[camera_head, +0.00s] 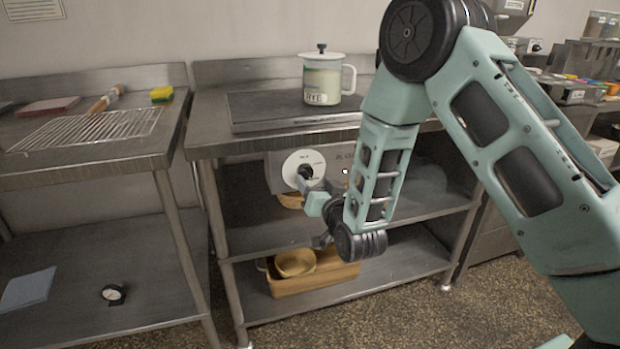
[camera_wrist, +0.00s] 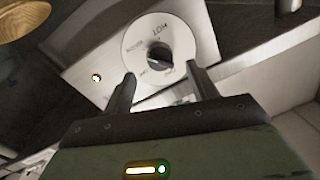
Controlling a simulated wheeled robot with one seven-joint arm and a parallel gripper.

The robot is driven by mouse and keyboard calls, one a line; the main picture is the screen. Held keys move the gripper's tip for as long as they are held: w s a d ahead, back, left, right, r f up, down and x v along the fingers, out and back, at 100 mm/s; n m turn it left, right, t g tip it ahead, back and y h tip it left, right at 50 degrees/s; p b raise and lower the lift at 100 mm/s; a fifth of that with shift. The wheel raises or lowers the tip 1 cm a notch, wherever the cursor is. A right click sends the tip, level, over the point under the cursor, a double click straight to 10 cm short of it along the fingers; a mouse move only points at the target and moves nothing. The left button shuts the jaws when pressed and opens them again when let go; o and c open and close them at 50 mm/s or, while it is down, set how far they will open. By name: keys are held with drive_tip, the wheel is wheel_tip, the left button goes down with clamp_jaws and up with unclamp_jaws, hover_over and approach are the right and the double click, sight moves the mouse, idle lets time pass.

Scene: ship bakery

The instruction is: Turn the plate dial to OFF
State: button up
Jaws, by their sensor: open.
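The plate dial (camera_head: 304,168) is a round white disc with a black knob, on a pale panel under the middle worktop. In the wrist view its black knob (camera_wrist: 158,56) lies just ahead of my gripper (camera_wrist: 160,76), between the lines of the two fingers. The fingers are apart and nothing is held between them; I cannot tell whether either touches the knob. In the head view my gripper (camera_head: 305,187) is at the dial, partly hidden by my wrist.
A dark flat plate (camera_head: 255,106) lies on the worktop above, bearing a white lidded pot (camera_head: 322,82). A small light (camera_wrist: 97,77) glows on the panel. A lower shelf holds a wooden box (camera_head: 310,280). A wire rack (camera_head: 90,130) lies on the left table.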

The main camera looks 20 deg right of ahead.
sight(309, 175)
drive_tip(key=shift+w+a, duration=0.1)
drive_tip(key=shift+w, duration=1.9)
drive_tip(key=c, duration=1)
